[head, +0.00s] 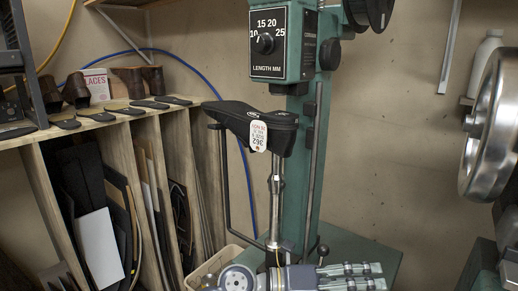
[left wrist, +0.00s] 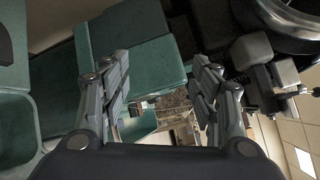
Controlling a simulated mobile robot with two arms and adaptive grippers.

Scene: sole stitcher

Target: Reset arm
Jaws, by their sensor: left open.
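A green machine column (head: 318,130) stands at centre with a dial panel marked "LENGTH MM" (head: 270,45). A black shoe (head: 250,122) with a white tag (head: 258,137) sits upside down on a metal post (head: 275,205) in front of the column. A thin dark bent rod (head: 226,180) runs down left of the post. A small black-knobbed lever (head: 322,250) is low by the column's base. My left gripper (head: 378,276) is at the bottom edge, pointing right, below the lever. In the left wrist view the fingers (left wrist: 163,75) are apart with nothing between them. My right gripper is not seen.
A wooden rack (head: 140,150) with upright sheets and soles stands at left. A large metal wheel (head: 491,125) is at right. A beige bin (head: 215,264) is at bottom, left of the post. Bare wall (head: 405,150) shows between column and wheel.

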